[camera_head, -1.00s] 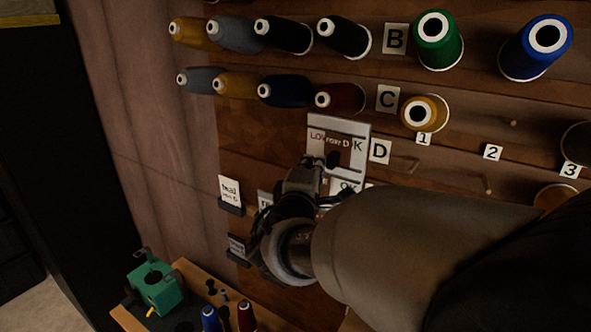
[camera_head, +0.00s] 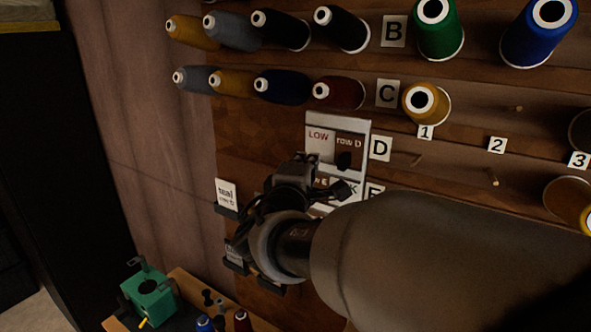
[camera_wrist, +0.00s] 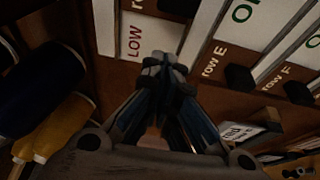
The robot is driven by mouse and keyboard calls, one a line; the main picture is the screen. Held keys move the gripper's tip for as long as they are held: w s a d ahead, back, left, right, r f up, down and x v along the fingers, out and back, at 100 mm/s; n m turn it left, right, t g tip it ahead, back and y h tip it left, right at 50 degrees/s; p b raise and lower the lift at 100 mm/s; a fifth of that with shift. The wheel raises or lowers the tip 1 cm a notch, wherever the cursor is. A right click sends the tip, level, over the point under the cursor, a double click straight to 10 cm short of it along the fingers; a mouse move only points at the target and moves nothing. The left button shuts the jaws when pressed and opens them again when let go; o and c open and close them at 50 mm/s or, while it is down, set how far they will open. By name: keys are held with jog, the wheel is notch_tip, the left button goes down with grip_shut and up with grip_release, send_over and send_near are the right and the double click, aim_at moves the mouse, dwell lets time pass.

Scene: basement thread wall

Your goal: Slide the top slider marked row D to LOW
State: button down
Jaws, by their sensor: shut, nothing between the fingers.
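The top slider marked row D (camera_head: 349,142) is a brown plate with a black knob (camera_head: 344,160), on the white-framed board left of the D tag. The plate sits at the right end of its window, and the red word LOW (camera_head: 318,135) shows uncovered to its left. In the wrist view LOW (camera_wrist: 135,41) also shows, with only a sliver of the plate at the top edge. My gripper (camera_head: 308,162) is shut and empty, just left of and below the knob. Its fingertips (camera_wrist: 165,66) are in front of the board beside LOW; contact cannot be told.
The row E slider (camera_wrist: 214,60) and row F slider (camera_wrist: 273,79), each with a black knob, lie below row D. A card marked teal (camera_head: 227,193) is to the left. Thread cones and pegs fill the rows above and right. A green device (camera_head: 148,294) stands lower left.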

jog(key=v, duration=1)
jog(key=shift+b, duration=0.4)
jog(key=shift+w+f, duration=0.1)
jog(key=shift+w, duration=0.05)
